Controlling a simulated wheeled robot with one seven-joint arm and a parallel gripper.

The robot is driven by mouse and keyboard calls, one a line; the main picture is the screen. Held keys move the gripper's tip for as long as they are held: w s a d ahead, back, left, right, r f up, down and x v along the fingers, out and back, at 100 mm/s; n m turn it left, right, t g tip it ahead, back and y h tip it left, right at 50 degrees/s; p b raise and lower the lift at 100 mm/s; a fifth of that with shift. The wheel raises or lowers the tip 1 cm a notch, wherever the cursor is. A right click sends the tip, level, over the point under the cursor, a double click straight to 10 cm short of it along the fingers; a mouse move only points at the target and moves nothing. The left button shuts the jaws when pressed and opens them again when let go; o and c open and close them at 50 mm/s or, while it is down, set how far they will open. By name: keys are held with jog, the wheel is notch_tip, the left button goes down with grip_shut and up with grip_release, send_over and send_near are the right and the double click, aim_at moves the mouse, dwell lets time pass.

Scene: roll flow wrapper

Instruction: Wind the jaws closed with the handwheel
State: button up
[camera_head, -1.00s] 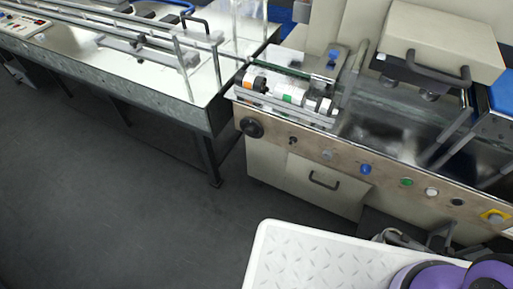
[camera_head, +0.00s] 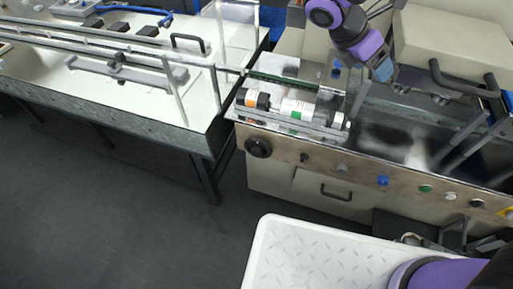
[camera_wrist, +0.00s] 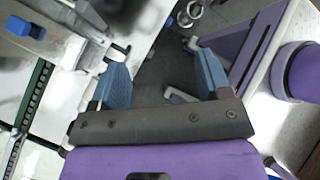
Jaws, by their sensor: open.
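A round black handwheel-like knob (camera_head: 258,147) sits at the left end of the machine's front panel in the head view. My gripper (camera_head: 384,70) is above the machine bed, up and to the right of this knob and well apart from it. In the wrist view my gripper (camera_wrist: 163,72) has its two blue fingers spread wide, with nothing between them. The knob is not clearly seen in the wrist view. I cannot make out the machine's jaws for certain in either view.
The front panel (camera_head: 320,163) carries several buttons, including a blue button (camera_head: 382,180) and a green button (camera_head: 425,188). Labelled bottles (camera_head: 297,108) lie behind a rail above the knob. A steel table (camera_head: 120,105) stands at left.

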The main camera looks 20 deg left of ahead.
jog(key=a+f+n+t+h, duration=0.2)
jog(key=a+f+n+t, duration=0.1)
jog(key=a+f+n, duration=0.65)
jog(key=n+t+y, duration=0.2)
jog(key=n+t, duration=0.7)
jog(key=n, duration=0.7)
send_over(256, 154)
jog(key=s+d, duration=0.2)
jog(key=s, duration=0.3)
notch_tip(256, 154, down, 21)
jog(key=s+a+f+n+t+y, duration=0.35)
jog(key=s+f+n+y, duration=0.25)
jog(key=f+n, duration=0.5)
jog(key=shift+m, duration=0.45)
jog(key=w, duration=0.6)
jog(key=w+d, duration=0.1)
jog(key=w, duration=0.3)
jog(key=shift+f, duration=0.2)
jog(key=shift+d, duration=0.1)
jog(key=c, duration=0.9)
